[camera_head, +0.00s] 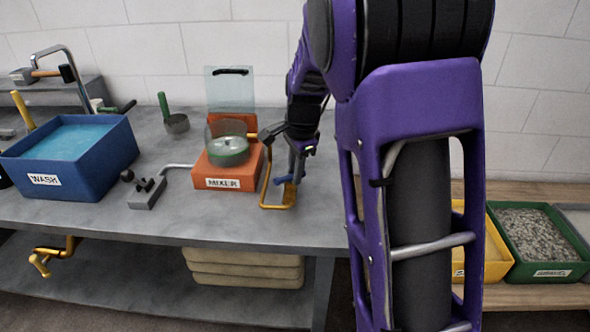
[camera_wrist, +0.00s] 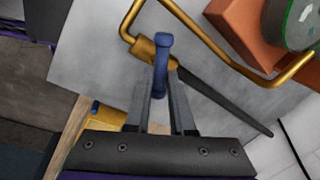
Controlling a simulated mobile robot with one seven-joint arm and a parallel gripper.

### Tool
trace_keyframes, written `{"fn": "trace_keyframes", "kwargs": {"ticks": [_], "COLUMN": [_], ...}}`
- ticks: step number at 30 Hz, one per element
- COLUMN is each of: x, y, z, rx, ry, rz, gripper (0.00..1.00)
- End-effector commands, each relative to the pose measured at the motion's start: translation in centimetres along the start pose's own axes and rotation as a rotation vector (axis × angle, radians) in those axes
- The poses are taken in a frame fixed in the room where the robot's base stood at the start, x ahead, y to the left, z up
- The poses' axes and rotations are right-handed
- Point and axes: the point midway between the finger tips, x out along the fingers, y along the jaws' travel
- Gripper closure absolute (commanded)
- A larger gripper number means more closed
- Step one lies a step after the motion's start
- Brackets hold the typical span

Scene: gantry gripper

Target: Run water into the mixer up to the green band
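The mixer (camera_head: 233,173) is an orange base with a clear round bowl (camera_head: 226,133) on top. Pale green shows low in the bowl; I cannot tell band from contents or read a water level. To its right stands bent gold piping (camera_head: 271,205) with a blue lever (camera_head: 280,180). My gripper (camera_head: 296,178) is down at this lever. In the wrist view, the blue lever (camera_wrist: 161,55) lies between my two fingertips (camera_wrist: 161,78), which appear closed on it. The gold piping (camera_wrist: 232,56) runs beside it, with the mixer (camera_wrist: 240,20) at upper right.
A grey block with black knobs (camera_head: 148,193) sits left of the mixer. A blue WASH tub (camera_head: 98,174) of water stands at far left. A small pan (camera_head: 176,123) lies behind. My arm hides the bench's right side. A green bin (camera_head: 538,270) of gravel stands at right.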

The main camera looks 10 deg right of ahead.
Motion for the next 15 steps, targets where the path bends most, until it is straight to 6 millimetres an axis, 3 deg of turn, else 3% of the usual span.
{"fn": "trace_keyframes", "kwargs": {"ticks": [1, 4, 15], "x": [-0.02, -0.02, -0.54], "y": [-0.01, -0.01, -0.05], "z": [-0.02, -0.02, -0.01], "rx": [0.0, 0.0, -0.001], "ry": [0.0, 0.0, 0.0], "rz": [0.0, 0.0, -0.001], "gripper": [0.68, 0.51, 0.51]}}
